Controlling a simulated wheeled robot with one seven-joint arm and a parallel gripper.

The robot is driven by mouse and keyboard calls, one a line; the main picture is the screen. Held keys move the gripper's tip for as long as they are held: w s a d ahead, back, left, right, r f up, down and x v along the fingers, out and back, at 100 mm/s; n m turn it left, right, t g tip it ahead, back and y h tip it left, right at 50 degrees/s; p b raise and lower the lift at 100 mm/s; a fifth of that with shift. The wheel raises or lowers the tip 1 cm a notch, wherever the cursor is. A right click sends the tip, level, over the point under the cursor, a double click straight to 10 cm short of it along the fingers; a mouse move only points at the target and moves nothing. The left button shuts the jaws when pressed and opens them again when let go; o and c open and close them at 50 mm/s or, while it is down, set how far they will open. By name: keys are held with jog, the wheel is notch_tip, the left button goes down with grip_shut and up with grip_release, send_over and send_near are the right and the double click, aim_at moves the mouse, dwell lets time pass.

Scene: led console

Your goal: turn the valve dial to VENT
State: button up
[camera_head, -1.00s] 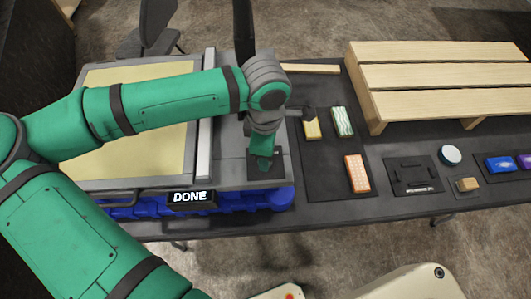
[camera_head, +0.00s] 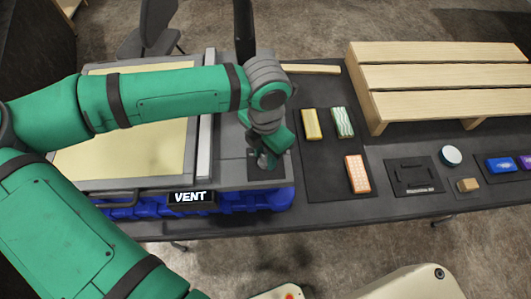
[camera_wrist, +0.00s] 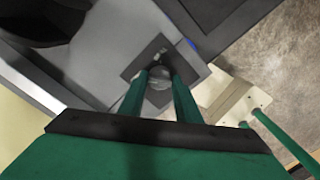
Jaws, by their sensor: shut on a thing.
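The valve dial (camera_wrist: 158,80) is a small grey round knob on a dark square plate (camera_wrist: 133,70) on the console's grey top. My gripper (camera_wrist: 160,92) points down at it, with its two green fingers on either side of the knob, shut on it. In the head view my gripper (camera_head: 264,160) is over the same plate at the console's right part, and the dial is mostly hidden by it. The small display (camera_head: 191,197) on the console's front reads VENT. The grey console (camera_head: 228,176) sits on a blue base.
Right of the console, a dark mat holds a yellow block (camera_head: 312,124), a green-white block (camera_head: 342,122) and an orange block (camera_head: 357,173). A slatted wooden rack (camera_head: 440,75) stands at the back right. A dark upright post (camera_head: 244,30) rises behind the console.

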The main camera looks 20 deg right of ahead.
aim_at(265, 158)
jog(key=shift+a+n, duration=0.2)
jog(key=shift+n, duration=0.5)
jog(key=o, duration=1.1)
jog(key=shift+c, duration=0.2)
jog(key=shift+d, duration=0.1)
notch_tip(265, 158, up, 11)
jog(key=shift+f, duration=0.15)
